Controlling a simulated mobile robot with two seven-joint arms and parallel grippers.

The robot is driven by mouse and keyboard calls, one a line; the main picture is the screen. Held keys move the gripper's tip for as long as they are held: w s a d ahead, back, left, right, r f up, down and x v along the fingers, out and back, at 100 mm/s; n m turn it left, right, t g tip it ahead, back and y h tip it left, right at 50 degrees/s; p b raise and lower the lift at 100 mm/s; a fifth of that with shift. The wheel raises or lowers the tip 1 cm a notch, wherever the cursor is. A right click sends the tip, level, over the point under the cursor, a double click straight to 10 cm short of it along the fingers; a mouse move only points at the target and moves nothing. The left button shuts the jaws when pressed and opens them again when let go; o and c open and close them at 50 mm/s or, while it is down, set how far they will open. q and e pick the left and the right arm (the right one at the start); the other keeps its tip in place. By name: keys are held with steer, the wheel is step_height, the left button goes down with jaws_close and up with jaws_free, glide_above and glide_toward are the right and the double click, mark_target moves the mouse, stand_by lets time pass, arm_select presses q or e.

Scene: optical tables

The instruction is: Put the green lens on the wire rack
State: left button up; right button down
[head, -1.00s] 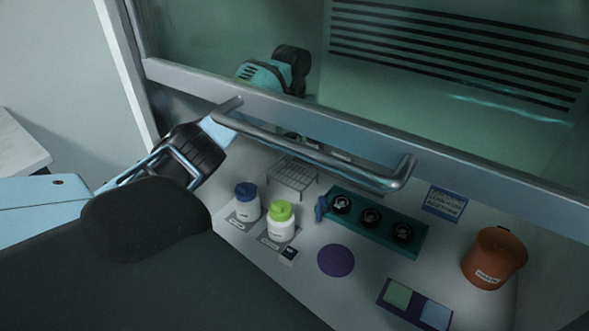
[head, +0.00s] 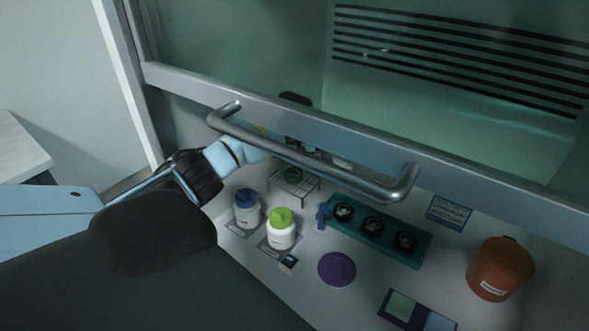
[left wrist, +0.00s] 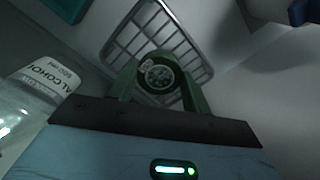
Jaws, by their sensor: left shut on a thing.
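My left gripper (left wrist: 160,82) is shut on the green lens (left wrist: 158,72), a small round dark piece with a green rim, held between its two green fingers. In the left wrist view the lens is over the wire rack (left wrist: 118,42). In the head view the rack (head: 305,190) stands behind the two capped bottles, with the lens (head: 292,175) at its top. I cannot tell whether the lens touches the wires. The sash and its handle hide most of my gripper in the head view. My right gripper is not in view.
The sash handle (head: 320,165) crosses above the rack. A blue-capped bottle (head: 247,210) and a green-capped bottle (head: 281,232) stand in front of it. A teal holder (head: 385,250) with dark round pieces lies right. An alcohol bottle (left wrist: 40,95) is close left of my gripper.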

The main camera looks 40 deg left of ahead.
mark_target(294, 173)
arm_select(q)
steer(key=shift+f, duration=0.1)
steer(key=o, duration=1)
step_height(294, 173, up, 12)
steer(key=shift+r+p, duration=0.2)
steer(key=shift+p, duration=0.2)
